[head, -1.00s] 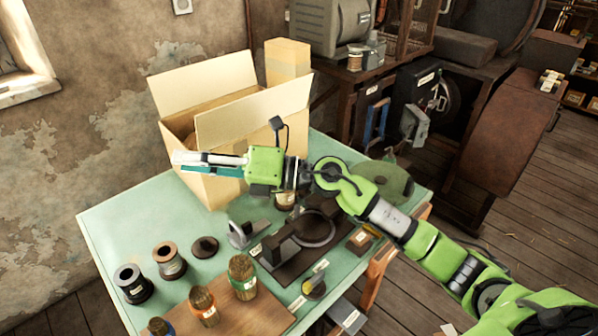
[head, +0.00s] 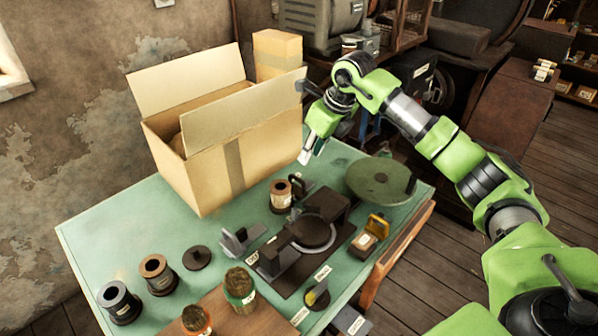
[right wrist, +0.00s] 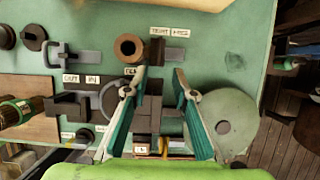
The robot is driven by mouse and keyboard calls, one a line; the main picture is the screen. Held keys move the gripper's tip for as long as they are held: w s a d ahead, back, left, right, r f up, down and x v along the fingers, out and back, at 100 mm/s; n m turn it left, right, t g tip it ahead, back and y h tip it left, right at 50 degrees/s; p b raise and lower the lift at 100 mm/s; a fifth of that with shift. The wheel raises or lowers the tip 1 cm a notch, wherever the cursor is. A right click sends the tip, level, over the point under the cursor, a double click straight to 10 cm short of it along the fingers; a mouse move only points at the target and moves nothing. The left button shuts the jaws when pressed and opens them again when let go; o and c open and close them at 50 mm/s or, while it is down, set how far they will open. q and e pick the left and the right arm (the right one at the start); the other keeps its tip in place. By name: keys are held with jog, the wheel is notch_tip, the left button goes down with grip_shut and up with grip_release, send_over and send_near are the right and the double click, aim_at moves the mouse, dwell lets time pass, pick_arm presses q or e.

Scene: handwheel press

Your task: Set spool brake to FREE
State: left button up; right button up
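The copper-coloured spool (head: 280,195) stands on the green table between the press and the cardboard box. A dark bracket-like part (head: 297,187), perhaps the brake, is close beside it. In the right wrist view the spool (right wrist: 130,47) is seen from above, with a dark block (right wrist: 156,50) to its right and a small two-part label (right wrist: 170,31), apparently TIGHT and FREE, above. My right gripper (head: 306,157) points down above the table, behind the spool. Its two fingers (right wrist: 160,80) are apart with nothing between them. My left gripper is not in view.
The open cardboard box (head: 235,165) stands left of my right gripper. The handwheel press (head: 285,255) is in front of the spool, a green disc (head: 380,180) to the right. Several spools and brushes fill the table's front left. Bare table (head: 110,225) shows at left.

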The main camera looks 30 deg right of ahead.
aim_at(297, 178)
jog(key=p+x, duration=0.2)
jog(key=x, duration=0.9)
jog(key=shift+r, duration=0.1)
grip_shut()
